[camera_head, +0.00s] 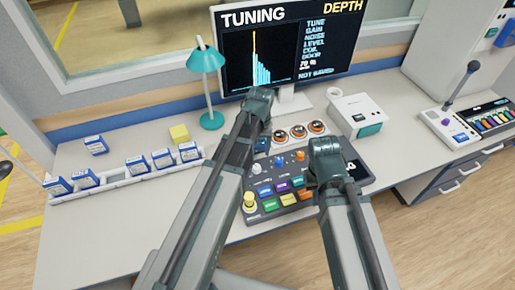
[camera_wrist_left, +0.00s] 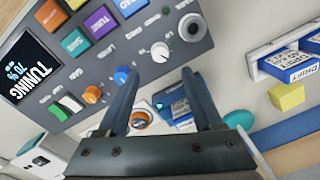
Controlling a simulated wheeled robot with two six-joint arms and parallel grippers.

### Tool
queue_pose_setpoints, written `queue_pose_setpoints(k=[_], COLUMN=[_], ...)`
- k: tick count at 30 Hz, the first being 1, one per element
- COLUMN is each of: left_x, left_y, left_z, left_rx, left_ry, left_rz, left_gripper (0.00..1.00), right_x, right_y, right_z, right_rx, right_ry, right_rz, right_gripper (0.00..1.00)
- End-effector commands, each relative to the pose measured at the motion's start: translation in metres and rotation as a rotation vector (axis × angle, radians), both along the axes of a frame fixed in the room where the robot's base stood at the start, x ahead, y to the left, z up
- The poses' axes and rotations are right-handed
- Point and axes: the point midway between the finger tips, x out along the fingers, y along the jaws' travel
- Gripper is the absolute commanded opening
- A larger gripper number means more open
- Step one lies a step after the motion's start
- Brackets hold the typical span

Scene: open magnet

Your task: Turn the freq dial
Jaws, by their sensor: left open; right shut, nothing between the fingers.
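The control console (camera_head: 290,205) on the desk has a row of small dials: white (camera_head: 256,168), blue (camera_head: 279,162) and orange (camera_head: 299,156). Their labels are too small to read, so I cannot tell which is freq. My left gripper (camera_wrist_left: 160,75) is open over the console. In the left wrist view the white dial (camera_wrist_left: 160,52) shows just past the gap between its fingertips, with the blue dial (camera_wrist_left: 122,75) beside the left finger. Neither finger clearly touches a dial. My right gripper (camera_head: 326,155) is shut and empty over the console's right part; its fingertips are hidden.
A monitor (camera_head: 285,50) reading TUNING stands behind. A teal lamp (camera_head: 207,85) and a rack (camera_head: 125,180) with blue boxes are at left. Several orange-ringed knobs (camera_head: 298,131) lie behind the console. A white box (camera_head: 357,115) stands to the right.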

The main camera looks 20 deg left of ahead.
Motion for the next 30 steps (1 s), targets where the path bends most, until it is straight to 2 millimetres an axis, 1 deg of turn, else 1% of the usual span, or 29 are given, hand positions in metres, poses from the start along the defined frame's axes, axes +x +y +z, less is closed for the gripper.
queue_pose_setpoints(k=[1,6,10,20,22,23,26,27,30], left_x=[0.000,0.000,0.000,-0.001,-0.011,-0.019,-0.059,-0.075,-0.109], left_y=[0.000,-0.001,-0.002,-0.002,-0.011,-0.018,-0.047,-0.058,-0.079], left_z=[0.017,0.036,0.041,0.040,0.040,0.040,0.040,0.040,0.041], left_rx=[0.000,0.000,0.000,0.000,0.003,0.006,0.021,0.029,0.044], left_ry=[0.000,0.000,0.000,0.000,0.004,0.006,0.019,0.025,0.038], left_rz=[0.000,0.000,0.000,-0.003,-0.031,-0.054,-0.174,-0.225,-0.341], left_gripper=[0.67,0.67,0.67,0.67,0.67,0.67,0.67,0.67,0.67], right_x=[0.000,0.000,0.000,0.000,0.000,0.000,0.000,0.000,0.000], right_y=[0.000,0.000,0.000,0.000,0.000,0.000,0.000,0.000,0.000], right_z=[0.017,0.036,0.041,0.040,0.040,0.040,0.040,0.040,0.040], right_rx=[0.000,0.000,0.000,0.000,0.000,0.000,0.000,0.000,0.000], right_ry=[0.000,0.000,0.000,0.000,0.000,0.000,0.000,0.000,0.000], right_rz=[0.000,0.000,0.000,0.000,0.000,0.000,0.000,0.000,0.000], right_gripper=[0.00,0.00,0.00,0.00,0.00,0.00,0.00,0.00,0.00])
